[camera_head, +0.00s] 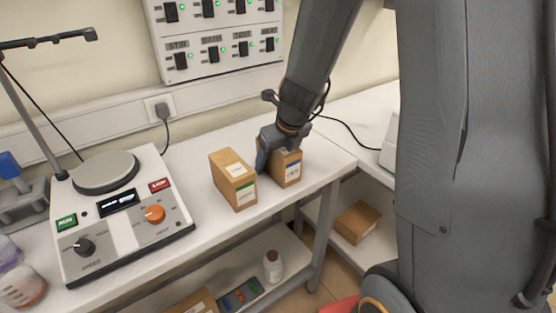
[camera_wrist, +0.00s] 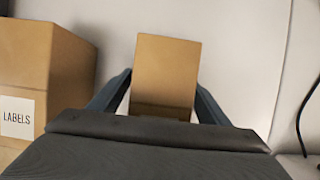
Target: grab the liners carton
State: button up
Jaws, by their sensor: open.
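A brown carton (camera_head: 291,170) with a blue-striped label stands upright on the bench near its right end. I cannot read its label, so I cannot confirm that it is the liners carton. My gripper (camera_head: 277,158) is open and lowered at this carton, partly covering it. In the wrist view the same carton (camera_wrist: 167,75) stands between my two spread fingers; contact cannot be made out. A second carton (camera_head: 233,182) with a green-striped label stands just left of my gripper. In the wrist view this left carton (camera_wrist: 45,75) reads "LABELS".
A hot-plate-like device (camera_head: 120,215) with knobs and a display fills the bench's left. The wall (camera_head: 215,85) runs close behind. Another carton (camera_head: 356,222) lies on a lower shelf at right. A white bottle (camera_head: 273,266) stands under the bench.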

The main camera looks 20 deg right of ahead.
jog(key=shift+f, duration=0.2)
dwell(0.3)
jog(key=c, duration=1.2)
